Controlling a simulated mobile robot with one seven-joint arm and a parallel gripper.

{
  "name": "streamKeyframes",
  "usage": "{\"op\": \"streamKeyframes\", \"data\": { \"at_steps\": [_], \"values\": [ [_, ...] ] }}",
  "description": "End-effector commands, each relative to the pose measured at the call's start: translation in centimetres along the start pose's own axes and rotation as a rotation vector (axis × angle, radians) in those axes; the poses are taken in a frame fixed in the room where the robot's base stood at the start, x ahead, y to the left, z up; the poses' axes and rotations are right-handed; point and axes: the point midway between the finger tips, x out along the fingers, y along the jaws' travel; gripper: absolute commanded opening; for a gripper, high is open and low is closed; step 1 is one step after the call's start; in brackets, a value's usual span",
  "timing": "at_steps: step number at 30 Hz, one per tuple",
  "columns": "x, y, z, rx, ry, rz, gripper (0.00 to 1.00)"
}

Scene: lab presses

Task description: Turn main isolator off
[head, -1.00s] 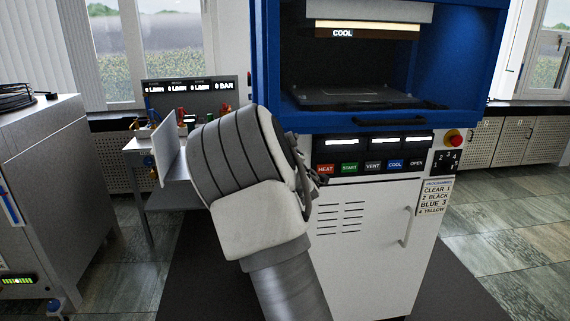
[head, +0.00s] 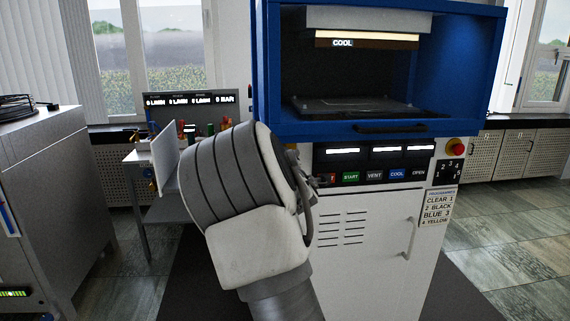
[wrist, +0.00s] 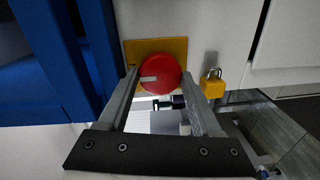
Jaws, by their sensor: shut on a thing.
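The main isolator is a round red knob (wrist: 158,76) with a pale bar mark, set on a yellow plate (wrist: 176,47) in the wrist view. The mark lies nearly level in that picture, toward the knob's left side. My gripper (wrist: 160,78) has one finger on each side of the knob and is shut on it. A yellow padlock (wrist: 212,86) hangs right of the plate, apart from the fingers. In the head view my arm hides the knob and my fingertips.
The blue-framed press (head: 375,128) with its open chamber stands over a white cabinet (head: 365,235). A red stop button (head: 455,145) is at its right. A side table (head: 160,210) with tools stands behind my arm, and a grey cabinet (head: 50,180) is at left.

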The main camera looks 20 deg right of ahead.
Motion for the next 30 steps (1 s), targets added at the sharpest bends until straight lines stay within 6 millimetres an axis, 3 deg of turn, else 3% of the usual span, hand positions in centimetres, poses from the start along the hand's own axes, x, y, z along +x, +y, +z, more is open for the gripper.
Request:
{"op": "streamKeyframes", "data": {
  "at_steps": [2,3,7,19,30],
  "values": [
    [0.02,0.09,-0.01,-0.003,0.001,0.001,0.1],
    [0.02,0.09,-0.01,-0.003,0.001,0.001,0.73],
    [0.01,0.06,0.01,-0.002,0.0,0.001,0.96],
    [-0.01,0.34,0.03,0.047,0.003,0.001,0.96],
    [-0.04,0.57,0.13,0.395,0.025,-0.006,0.96]
  ]
}}
